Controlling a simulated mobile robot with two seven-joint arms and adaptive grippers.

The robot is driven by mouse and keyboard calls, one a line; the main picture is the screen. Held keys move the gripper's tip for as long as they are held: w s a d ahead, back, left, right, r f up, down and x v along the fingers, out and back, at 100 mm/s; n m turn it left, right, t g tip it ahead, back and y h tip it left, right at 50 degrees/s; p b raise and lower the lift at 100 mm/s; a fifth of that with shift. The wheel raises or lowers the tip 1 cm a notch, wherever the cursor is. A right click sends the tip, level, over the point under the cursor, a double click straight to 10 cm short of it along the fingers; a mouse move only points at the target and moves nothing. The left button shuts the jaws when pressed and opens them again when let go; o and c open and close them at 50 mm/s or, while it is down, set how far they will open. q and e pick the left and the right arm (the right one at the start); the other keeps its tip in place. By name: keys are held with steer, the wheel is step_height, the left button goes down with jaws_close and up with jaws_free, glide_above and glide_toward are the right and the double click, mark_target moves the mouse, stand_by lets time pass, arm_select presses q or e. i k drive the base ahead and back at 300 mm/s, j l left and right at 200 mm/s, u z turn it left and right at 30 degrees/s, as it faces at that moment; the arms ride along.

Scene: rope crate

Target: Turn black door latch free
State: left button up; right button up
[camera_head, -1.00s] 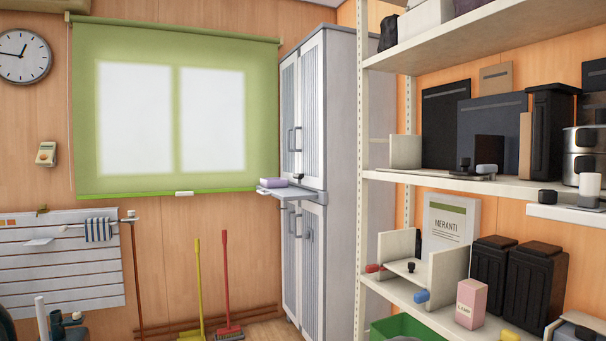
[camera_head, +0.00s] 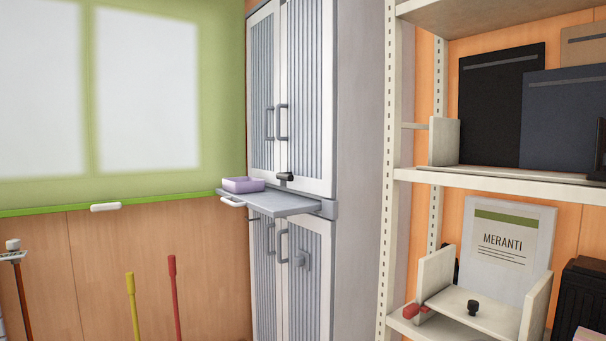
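A small black latch (camera_head: 285,177) sits at the bottom edge of the upper doors of the grey cabinet (camera_head: 361,120), just above a pull-out shelf (camera_head: 285,204). The upper doors look shut, with two grey bar handles (camera_head: 281,123) near their meeting edges. Another black knob (camera_head: 473,307) stands on a small cream stand (camera_head: 487,318) on the shelf unit at right. Neither of my grippers is in view.
A lilac tray (camera_head: 243,185) lies on the pull-out shelf, which juts out before the cabinet. The cream shelf unit (camera_head: 389,210) stands close at right. A yellow-handled (camera_head: 131,306) and a red-handled tool (camera_head: 174,299) lean at the left wall.

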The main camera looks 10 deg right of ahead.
mark_target(287, 176)
steer(key=i+j+z, duration=0.3)
steer(key=i+j, duration=0.3)
steer(key=i+j+z, duration=0.35)
steer(key=i+j, duration=0.2)
steer(key=j, duration=0.15)
